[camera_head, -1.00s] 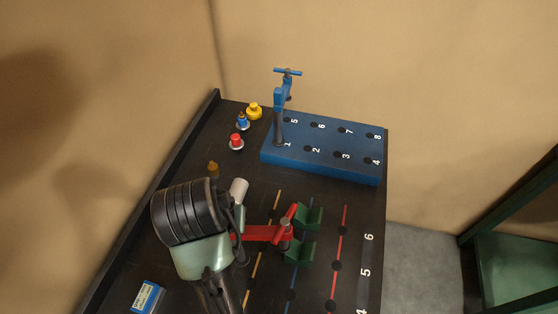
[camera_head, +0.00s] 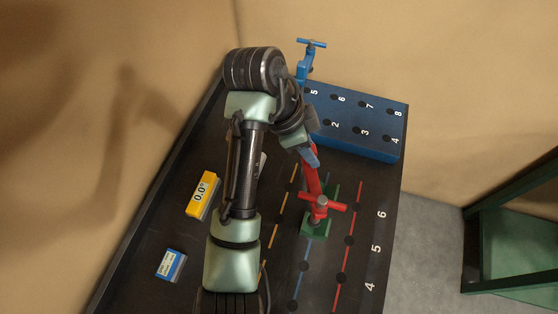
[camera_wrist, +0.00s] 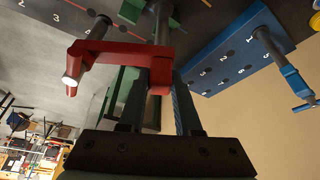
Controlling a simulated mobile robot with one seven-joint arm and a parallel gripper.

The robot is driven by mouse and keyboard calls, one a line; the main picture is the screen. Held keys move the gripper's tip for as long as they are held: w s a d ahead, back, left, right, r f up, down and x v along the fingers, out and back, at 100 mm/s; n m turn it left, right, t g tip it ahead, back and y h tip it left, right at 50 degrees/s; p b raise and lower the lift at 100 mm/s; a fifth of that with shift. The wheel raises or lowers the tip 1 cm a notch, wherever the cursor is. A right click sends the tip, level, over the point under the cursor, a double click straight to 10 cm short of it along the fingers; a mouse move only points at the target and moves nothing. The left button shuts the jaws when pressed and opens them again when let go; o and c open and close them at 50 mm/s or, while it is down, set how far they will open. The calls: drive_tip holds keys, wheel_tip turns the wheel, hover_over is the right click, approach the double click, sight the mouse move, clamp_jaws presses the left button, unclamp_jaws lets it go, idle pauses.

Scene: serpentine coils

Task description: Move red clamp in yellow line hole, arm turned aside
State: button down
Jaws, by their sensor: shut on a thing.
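The red clamp (camera_head: 313,180) is on the right of my arm in the head view, its T-handle (camera_head: 322,204) over a green block (camera_head: 315,229). My gripper (camera_head: 309,156) is shut at the far end of the clamp. In the wrist view the red clamp (camera_wrist: 120,52) crosses in front of my fingers (camera_wrist: 160,92). The yellow line (camera_head: 282,227), with dark holes, runs left of the green block, partly behind my arm.
A blue numbered block (camera_head: 365,140) with a blue clamp (camera_head: 305,62) stands at the back. A yellow gauge (camera_head: 202,194) and a small blue box (camera_head: 171,264) lie left of my arm. Blue and red (camera_head: 347,240) lines cross the black table.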

drive_tip(key=s+a+f+m+g+y, duration=0.1)
drive_tip(key=s+a+f+m+g, duration=0.2)
drive_tip(key=m, duration=0.6)
drive_tip(key=shift+s+a+f, duration=0.55)
drive_tip(key=shift+a+f, duration=0.45)
drive_tip(key=shift+a, duration=0.4)
drive_tip(key=shift+f+b, duration=0.2)
drive_tip(key=shift+b, duration=0.1)
drive_tip(key=shift+f+b, duration=1.15)
drive_tip(key=shift+f, duration=0.25)
drive_tip(key=shift+f+b, duration=0.4)
drive_tip(key=shift+f, duration=0.35)
drive_tip(key=c, duration=0.5)
unclamp_jaws()
